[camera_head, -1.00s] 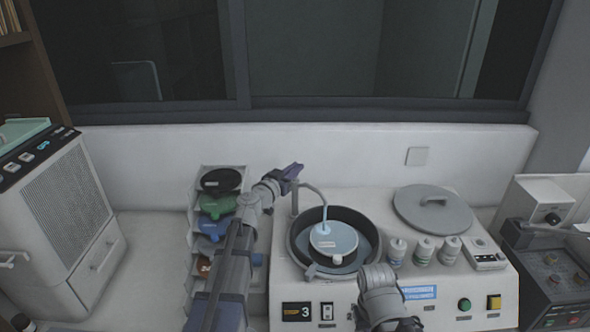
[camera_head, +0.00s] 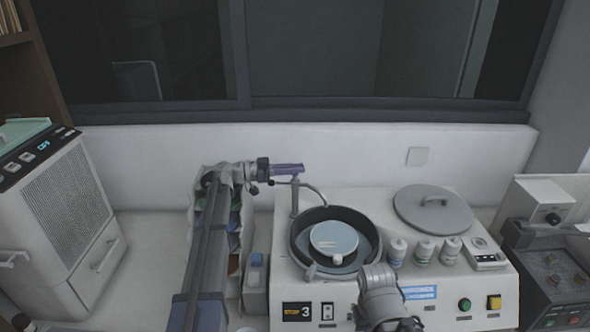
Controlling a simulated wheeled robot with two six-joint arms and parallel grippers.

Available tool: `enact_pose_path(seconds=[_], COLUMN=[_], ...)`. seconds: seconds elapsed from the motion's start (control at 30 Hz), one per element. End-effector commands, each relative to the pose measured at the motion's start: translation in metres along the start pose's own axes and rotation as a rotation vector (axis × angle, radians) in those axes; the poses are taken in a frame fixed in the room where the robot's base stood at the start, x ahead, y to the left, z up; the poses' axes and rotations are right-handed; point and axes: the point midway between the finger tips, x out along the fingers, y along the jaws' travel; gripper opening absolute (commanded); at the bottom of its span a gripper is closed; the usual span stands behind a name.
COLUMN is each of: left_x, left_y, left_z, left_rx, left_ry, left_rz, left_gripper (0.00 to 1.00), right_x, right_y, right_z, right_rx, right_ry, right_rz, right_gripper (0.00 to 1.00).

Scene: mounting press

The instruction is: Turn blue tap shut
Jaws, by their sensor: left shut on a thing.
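The tap's grey post (camera_head: 294,200) stands at the back left of the polishing machine (camera_head: 345,302), and its thin curved spout reaches over the round bowl (camera_head: 297,262). My left gripper (camera_head: 288,169), with purple-blue jaws, lies level across the top of the post and is shut on the tap's handle. The jaws cover the blue handle, so I cannot make out its angle. No water shows below the spout, above the pale disc (camera_head: 334,237) in the bowl. My right arm shows at the bottom, but its jaws do not.
A grey lid (camera_head: 432,209) and several small white bottles (camera_head: 424,250) stand right of the bowl. A control box (camera_head: 556,275) is at far right, a vented cabinet (camera_head: 62,215) at left.

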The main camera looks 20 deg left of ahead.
Motion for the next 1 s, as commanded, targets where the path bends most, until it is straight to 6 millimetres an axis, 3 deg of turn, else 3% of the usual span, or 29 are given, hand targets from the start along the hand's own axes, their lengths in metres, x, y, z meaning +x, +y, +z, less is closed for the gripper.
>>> enact_pose_path(seconds=[0.33, 0.87, 0.9, 1.0], left_x=[0.0004, 0.0008, 0.0008, 0.0008], left_y=[-0.0018, -0.0002, -0.0002, -0.0001], left_z=[-0.0004, -0.0006, -0.0006, -0.0005], left_rx=[0.000, 0.000, 0.000, 0.000], left_ry=[0.001, 0.002, 0.002, 0.002], left_rz=[0.118, 0.139, 0.139, 0.139], left_gripper=[0.00, 0.00, 0.16, 0.27], right_x=[-0.0001, -0.0001, -0.0001, -0.0001], right_y=[0.0000, 0.0000, 0.0000, 0.0000], right_z=[0.0000, 0.0000, 0.0000, 0.0000], right_rx=[0.000, 0.000, 0.000, 0.000], right_ry=[0.000, 0.000, 0.000, 0.000], right_rz=[0.000, 0.000, 0.000, 0.000], right_gripper=[0.00, 0.00, 0.00, 0.00])
